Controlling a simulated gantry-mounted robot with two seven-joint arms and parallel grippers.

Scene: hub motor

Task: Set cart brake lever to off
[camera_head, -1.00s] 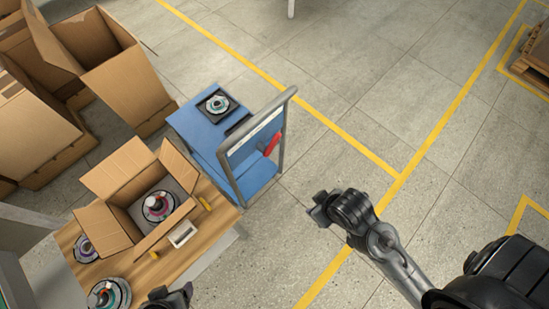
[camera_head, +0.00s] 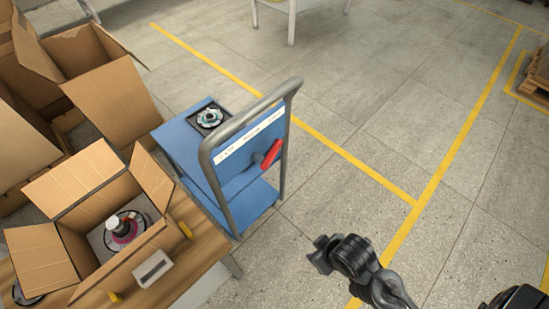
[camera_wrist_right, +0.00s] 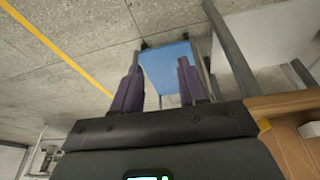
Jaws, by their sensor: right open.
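The blue cart (camera_head: 190,150) stands left of centre in the head view, with a grey tubular handle frame (camera_head: 206,172) facing me. The red brake lever (camera_head: 271,154) is on the cart's upright blue panel, below a white label strip whose words are too small to read surely. The lever is tilted, with its grip toward the upper right. My right gripper (camera_head: 320,254) is apart from the lever, to its lower right. In the right wrist view my right gripper (camera_wrist_right: 158,78) is open and empty, with the blue cart surface (camera_wrist_right: 172,64) beyond its fingers. My left gripper is out of view.
A wooden table (camera_head: 208,245) with an open carton (camera_head: 75,205) is at the lower left, close to the cart. A hub part (camera_head: 211,117) lies on the cart top. Large cartons (camera_head: 105,85) stand behind. The floor right of the cart is clear.

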